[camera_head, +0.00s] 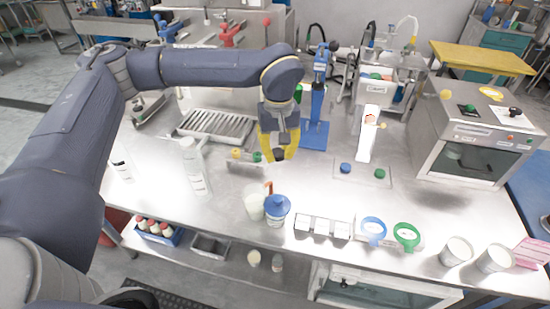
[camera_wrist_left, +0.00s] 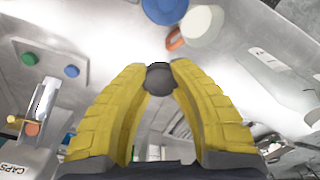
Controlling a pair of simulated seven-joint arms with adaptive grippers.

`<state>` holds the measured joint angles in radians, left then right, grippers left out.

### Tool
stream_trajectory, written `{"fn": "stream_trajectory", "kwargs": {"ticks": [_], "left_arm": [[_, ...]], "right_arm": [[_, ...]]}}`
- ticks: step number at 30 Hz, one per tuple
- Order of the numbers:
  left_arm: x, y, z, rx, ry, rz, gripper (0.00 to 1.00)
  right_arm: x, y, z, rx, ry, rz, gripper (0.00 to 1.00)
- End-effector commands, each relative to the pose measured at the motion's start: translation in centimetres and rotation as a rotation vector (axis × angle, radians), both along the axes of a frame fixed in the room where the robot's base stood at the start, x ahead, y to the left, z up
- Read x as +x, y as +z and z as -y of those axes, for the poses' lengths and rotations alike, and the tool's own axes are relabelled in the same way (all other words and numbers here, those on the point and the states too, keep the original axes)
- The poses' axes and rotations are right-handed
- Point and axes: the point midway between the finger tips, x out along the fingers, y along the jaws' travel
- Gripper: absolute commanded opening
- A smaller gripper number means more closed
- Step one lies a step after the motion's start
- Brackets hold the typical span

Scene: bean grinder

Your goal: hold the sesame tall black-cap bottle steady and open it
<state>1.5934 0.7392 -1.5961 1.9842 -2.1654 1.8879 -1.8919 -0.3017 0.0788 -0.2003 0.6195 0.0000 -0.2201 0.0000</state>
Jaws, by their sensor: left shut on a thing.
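My left gripper (camera_head: 279,156) hangs above the middle of the steel table with its yellow fingers pointing down. It is shut on a small round black cap (camera_wrist_left: 160,79), held between the fingertips in the left wrist view. No bottle body shows under the cap. A tall clear bottle (camera_head: 196,168) with a pale label stands upright to the left of the gripper, apart from it; no black cap shows on its top. It also shows in the left wrist view (camera_wrist_left: 275,72). I cannot read its label. A shorter white bottle (camera_head: 121,167) stands farther left. My right gripper is out of view.

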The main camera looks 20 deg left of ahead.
Motion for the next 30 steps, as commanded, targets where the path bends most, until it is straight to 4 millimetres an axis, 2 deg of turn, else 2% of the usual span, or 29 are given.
{"fn": "stream_trajectory", "kwargs": {"ticks": [10, 30], "left_arm": [[3.5, -0.1, 0.6, -0.001, 0.71, 0.0, 0.0], [9.5, -0.3, 1.3, -0.004, 2.08, 0.0, 0.0]], "right_arm": [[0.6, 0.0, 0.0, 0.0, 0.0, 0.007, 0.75], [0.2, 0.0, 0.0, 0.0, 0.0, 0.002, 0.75]]}}
